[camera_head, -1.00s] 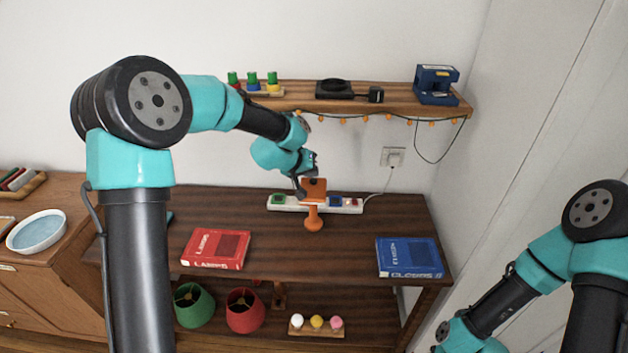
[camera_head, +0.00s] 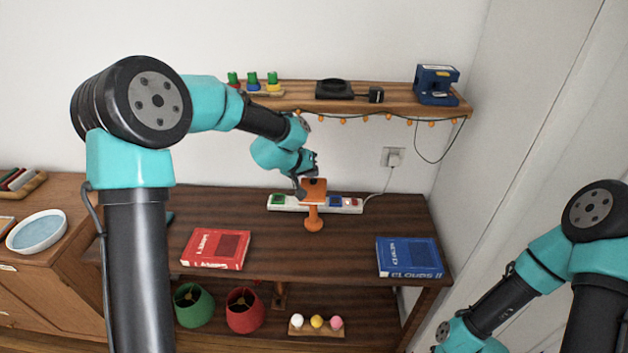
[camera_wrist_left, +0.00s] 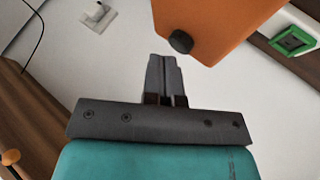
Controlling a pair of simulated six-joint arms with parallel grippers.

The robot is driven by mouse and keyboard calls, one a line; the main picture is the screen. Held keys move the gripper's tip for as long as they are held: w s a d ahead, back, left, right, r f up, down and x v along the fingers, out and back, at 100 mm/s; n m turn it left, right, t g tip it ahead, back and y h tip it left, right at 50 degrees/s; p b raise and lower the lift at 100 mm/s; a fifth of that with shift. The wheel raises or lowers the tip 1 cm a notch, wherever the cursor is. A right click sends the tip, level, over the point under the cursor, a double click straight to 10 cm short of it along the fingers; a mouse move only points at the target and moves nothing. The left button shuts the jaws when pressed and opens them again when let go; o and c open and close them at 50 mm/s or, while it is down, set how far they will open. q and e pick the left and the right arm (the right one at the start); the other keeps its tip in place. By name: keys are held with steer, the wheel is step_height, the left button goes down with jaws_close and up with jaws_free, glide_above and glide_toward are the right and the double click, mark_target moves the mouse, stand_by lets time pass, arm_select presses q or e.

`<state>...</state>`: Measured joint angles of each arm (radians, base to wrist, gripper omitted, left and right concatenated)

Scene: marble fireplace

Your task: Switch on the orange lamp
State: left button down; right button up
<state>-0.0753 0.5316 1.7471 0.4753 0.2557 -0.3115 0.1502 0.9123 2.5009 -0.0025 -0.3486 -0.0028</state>
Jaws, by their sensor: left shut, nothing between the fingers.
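The orange lamp (camera_head: 313,215) stands on the dark wooden table, in front of a white power strip (camera_head: 285,203). Its orange head also shows in the left wrist view (camera_wrist_left: 215,22), with a round black knob (camera_wrist_left: 180,41) on it. My left gripper (camera_head: 300,188) is at the left side of the lamp head. In the left wrist view my left gripper (camera_wrist_left: 163,62) is shut and empty, its tips just below and left of the black knob; whether they touch it I cannot tell. My right gripper is out of view; only part of that arm shows at lower right.
A red book (camera_head: 216,249) lies left of the lamp and a blue book (camera_head: 408,257) lies right. A wall shelf (camera_head: 300,98) with a string of small orange lights hangs above. A wall socket (camera_head: 392,157) has a plug and cord. The table front between the books is clear.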

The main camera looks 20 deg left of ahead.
mark_target(312, 180)
arm_select(q)
steer(key=shift+f, duration=0.15)
steer(key=shift+f, duration=0.3)
stand_by(0.5)
steer(key=shift+r, duration=0.55)
steer(key=shift+r, duration=2.9)
